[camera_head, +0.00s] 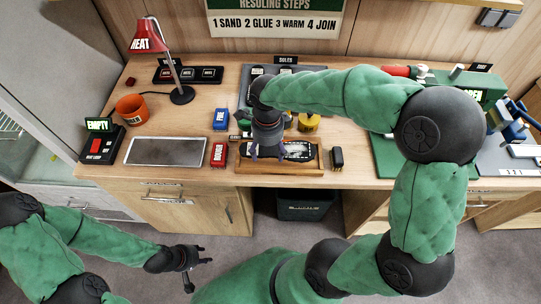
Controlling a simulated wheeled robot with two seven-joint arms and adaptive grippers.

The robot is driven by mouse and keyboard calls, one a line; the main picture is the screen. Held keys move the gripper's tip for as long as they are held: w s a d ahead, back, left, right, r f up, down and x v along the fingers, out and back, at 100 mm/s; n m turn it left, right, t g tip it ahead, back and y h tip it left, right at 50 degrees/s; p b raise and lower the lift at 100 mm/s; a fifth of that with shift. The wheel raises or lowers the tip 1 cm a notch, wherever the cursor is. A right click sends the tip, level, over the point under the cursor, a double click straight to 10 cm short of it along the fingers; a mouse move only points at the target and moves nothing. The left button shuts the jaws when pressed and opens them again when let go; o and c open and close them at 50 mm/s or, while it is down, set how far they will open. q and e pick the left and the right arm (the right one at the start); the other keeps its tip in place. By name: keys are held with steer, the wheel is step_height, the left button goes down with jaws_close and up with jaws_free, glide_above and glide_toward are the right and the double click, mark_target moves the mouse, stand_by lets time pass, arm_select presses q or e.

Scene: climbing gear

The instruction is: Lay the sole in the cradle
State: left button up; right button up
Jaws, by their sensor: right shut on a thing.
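My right gripper (268,152) points down over the wooden cradle (280,167) at the front middle of the bench. It is shut on the dark sole (297,152), which shows a pale patch to the right of the fingers. The sole lies at the level of the cradle's dark inside; whether it rests there or hangs just above I cannot tell. The gripper and wrist hide its left part. My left gripper (198,274) is open and empty, low in front of the bench, well away from the cradle.
A red block (219,154), a blue block (220,119) and a dark block (337,158) flank the cradle. A yellow pot (309,122) stands behind. A grey plate (165,151), orange cup (131,110) and red lamp (147,38) are left. My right arm covers the bench's right middle.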

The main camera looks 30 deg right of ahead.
mark_target(270, 153)
steer(key=shift+w+d+f, duration=0.25)
steer(key=shift+d+f, duration=0.1)
steer(key=shift+f, duration=0.2)
steer(key=shift+w+d+f, duration=0.25)
steer(key=shift+d+f, duration=0.1)
steer(key=shift+f, duration=0.2)
steer(key=shift+w+d+f+b, duration=0.1)
steer(key=shift+f+b, duration=0.6)
steer(key=shift+f, duration=0.9)
steer(key=shift+f, duration=0.1)
steer(key=o, duration=1.3)
steer(key=shift+r, duration=0.4)
step_height(270, 153, up, 12)
steer(key=p, duration=0.3)
steer(key=shift+f, duration=0.25)
